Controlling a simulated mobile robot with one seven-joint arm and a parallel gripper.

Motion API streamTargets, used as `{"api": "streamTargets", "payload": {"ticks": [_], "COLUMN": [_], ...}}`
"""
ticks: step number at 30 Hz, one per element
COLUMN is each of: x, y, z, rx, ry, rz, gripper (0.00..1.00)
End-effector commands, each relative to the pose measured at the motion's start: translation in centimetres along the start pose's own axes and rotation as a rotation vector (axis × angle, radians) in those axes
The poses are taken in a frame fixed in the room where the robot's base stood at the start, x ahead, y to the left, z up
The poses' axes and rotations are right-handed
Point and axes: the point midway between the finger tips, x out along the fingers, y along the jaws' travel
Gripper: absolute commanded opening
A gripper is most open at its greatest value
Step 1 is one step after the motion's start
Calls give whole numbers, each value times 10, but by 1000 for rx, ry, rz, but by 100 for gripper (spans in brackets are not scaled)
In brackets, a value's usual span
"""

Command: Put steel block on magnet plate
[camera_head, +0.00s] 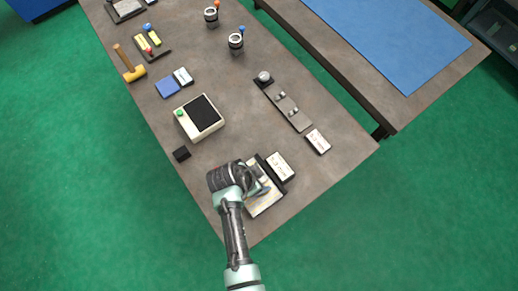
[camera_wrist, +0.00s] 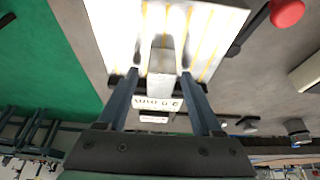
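The magnet plate (camera_head: 264,207) is a pale plate with yellow stripes near the front end of the bench. In the wrist view the plate (camera_wrist: 110,28) fills the top middle. The grey steel block (camera_wrist: 162,62) appears against the plate, between my fingertips. My gripper (camera_wrist: 160,76) is open, with a narrow gap showing on each side of the block. In the head view my gripper (camera_head: 262,186) is over the plate and hides part of it. Whether the block rests fully on the plate is hard to tell.
A red knob (camera_wrist: 287,13) is beside the plate. A small black block (camera_head: 181,154) and a cream box with a dark screen (camera_head: 199,118) are to the left. A rail fixture (camera_head: 289,107) lies further back.

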Motion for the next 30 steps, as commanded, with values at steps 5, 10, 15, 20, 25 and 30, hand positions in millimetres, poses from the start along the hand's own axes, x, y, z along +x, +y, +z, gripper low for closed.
{"api": "streamTargets", "payload": {"ticks": [5, 10, 15, 20, 25, 30], "x": [-1, -10, -37, -68, -97, -116], "y": [0, 0, 0, 0, 0, 0], "z": [0, -1, -1, -1, -1, -1], "rx": [0, 0, 1, 0, -1, 0], "ry": [0, 1, 0, 0, 1, 1], "rz": [0, -1, -3, -3, -3, -2], "gripper": [67, 67, 67, 67, 67, 67]}}
